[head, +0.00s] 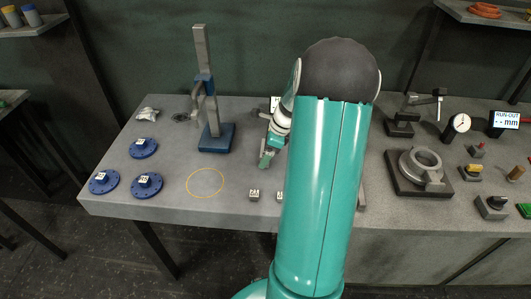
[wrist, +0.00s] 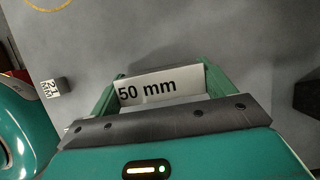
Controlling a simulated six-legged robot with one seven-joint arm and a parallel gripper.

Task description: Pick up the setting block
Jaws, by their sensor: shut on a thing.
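The setting block (wrist: 147,89) is a pale grey block marked "50 mm" in the wrist view. It sits between the two green fingers of my gripper (wrist: 160,80), which are shut on its two ends. In the head view my gripper (head: 266,160) is over the middle of the grey bench, right of the blue-based stand. My arm covers part of that area, and the block is not clearly seen there. I cannot tell whether the block is clear of the bench top.
Small marked cubes (head: 254,194) stand near the bench's front edge; one shows in the wrist view (wrist: 57,86). A yellow circle (head: 205,182) and blue flanges (head: 146,184) lie left. The blue-based stand (head: 216,137) rises behind. A ring casting (head: 419,162) and dial gauge (head: 457,126) are right.

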